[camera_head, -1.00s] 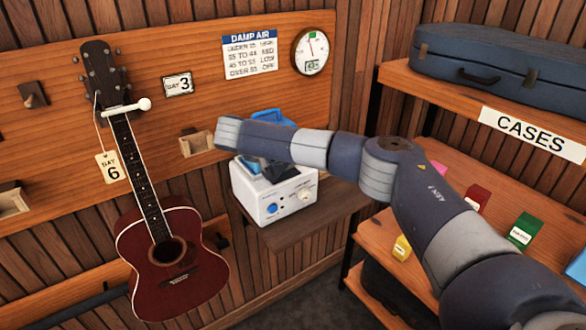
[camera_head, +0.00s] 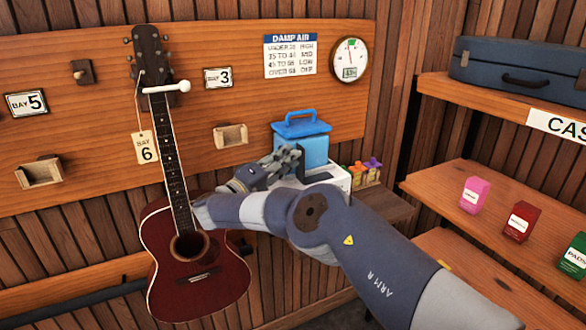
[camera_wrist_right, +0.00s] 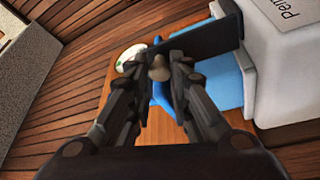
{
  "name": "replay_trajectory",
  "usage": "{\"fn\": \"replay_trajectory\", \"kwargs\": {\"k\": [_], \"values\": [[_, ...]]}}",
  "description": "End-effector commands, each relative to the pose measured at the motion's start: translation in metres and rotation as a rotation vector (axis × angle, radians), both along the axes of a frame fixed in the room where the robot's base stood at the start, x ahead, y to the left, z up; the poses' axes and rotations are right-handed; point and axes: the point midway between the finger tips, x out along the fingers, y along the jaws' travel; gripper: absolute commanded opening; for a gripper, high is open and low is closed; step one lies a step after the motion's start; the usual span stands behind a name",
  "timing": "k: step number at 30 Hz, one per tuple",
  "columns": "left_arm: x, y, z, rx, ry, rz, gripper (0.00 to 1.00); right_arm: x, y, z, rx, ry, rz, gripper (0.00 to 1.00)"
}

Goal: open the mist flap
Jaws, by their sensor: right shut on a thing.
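The humidifier (camera_head: 337,178) is a white box with a blue, handled tank (camera_head: 304,145) on top, standing on a wooden shelf. My right arm covers most of its front in the head view. My right gripper (camera_head: 280,163) is at its left side, beside the tank. In the right wrist view, my right gripper (camera_wrist_right: 160,66) is shut on a small beige knob (camera_wrist_right: 158,73). The knob is at the end of a dark flat flap (camera_wrist_right: 208,38), which juts out past the blue tank (camera_wrist_right: 218,80). The flap's exact angle is hard to tell. My left gripper is not in view.
Small colourful packets (camera_head: 365,170) stand right of the humidifier. A shelf unit (camera_head: 500,190) with boxes and a blue case (camera_head: 520,66) is at the right.

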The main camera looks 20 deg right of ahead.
Motion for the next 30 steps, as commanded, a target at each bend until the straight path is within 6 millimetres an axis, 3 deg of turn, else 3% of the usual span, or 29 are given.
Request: {"fn": "replay_trajectory", "kwargs": {"k": [1,9,26,27,30], "values": [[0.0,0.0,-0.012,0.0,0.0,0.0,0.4,0.001,0.003,-0.003,-0.034,-0.011,0.004,0.0],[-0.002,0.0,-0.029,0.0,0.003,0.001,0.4,0.0,0.011,-0.006,-0.136,-0.017,0.003,0.0],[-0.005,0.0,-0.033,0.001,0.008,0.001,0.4,0.0,0.013,-0.007,-0.164,-0.015,0.003,0.0],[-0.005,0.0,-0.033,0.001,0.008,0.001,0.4,0.0,0.013,-0.007,-0.163,-0.015,0.004,0.23],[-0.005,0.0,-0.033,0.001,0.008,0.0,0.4,0.0,0.013,-0.007,-0.162,-0.015,0.003,0.4]]}}
